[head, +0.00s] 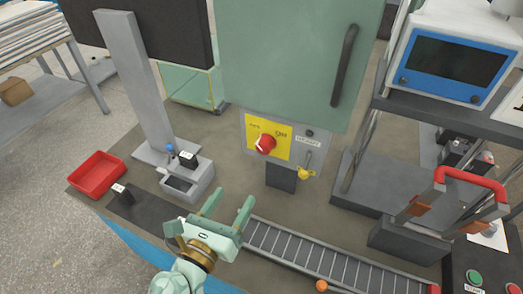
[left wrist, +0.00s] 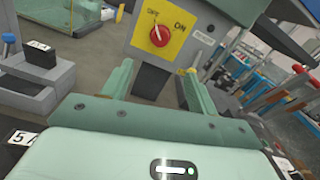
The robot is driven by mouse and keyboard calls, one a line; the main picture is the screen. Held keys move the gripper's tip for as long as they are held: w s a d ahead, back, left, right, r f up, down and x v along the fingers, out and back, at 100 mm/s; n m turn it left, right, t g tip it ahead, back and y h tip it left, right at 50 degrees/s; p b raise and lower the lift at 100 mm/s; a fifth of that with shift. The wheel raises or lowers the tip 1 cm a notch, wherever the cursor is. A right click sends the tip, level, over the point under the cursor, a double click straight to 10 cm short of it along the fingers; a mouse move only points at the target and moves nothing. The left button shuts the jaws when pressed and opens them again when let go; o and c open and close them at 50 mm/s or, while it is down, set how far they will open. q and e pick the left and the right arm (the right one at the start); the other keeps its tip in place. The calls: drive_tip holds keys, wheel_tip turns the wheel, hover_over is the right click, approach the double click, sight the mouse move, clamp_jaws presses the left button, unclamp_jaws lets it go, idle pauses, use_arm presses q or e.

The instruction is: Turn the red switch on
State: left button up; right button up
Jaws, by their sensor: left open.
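The red switch (head: 265,145) is a round knob on a yellow plate (head: 282,148) on the grey panel under a green cabinet. It also shows in the left wrist view (left wrist: 159,36), with OFF at its upper left and ON at its upper right. Its white mark points up and slightly left, toward OFF. My left gripper (head: 230,203) is open and empty, below and in front of the switch, apart from it. In the left wrist view, its two fingers (left wrist: 157,72) reach toward the panel with the switch between and beyond them. My right gripper is not in view.
A yellow key-like part (head: 305,173) hangs right of the switch. A conveyor (head: 330,262) runs along the front, with an orange ball (head: 321,286) at its near edge. A grey box (head: 187,182) and a red tray (head: 96,176) stand left. A red-handled frame (head: 470,183) stands right.

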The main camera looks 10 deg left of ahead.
sight(262, 151)
use_arm(q)
drive_tip(key=p+x, duration=0.1)
drive_tip(key=x, duration=1.5)
drive_tip(key=c, duration=1)
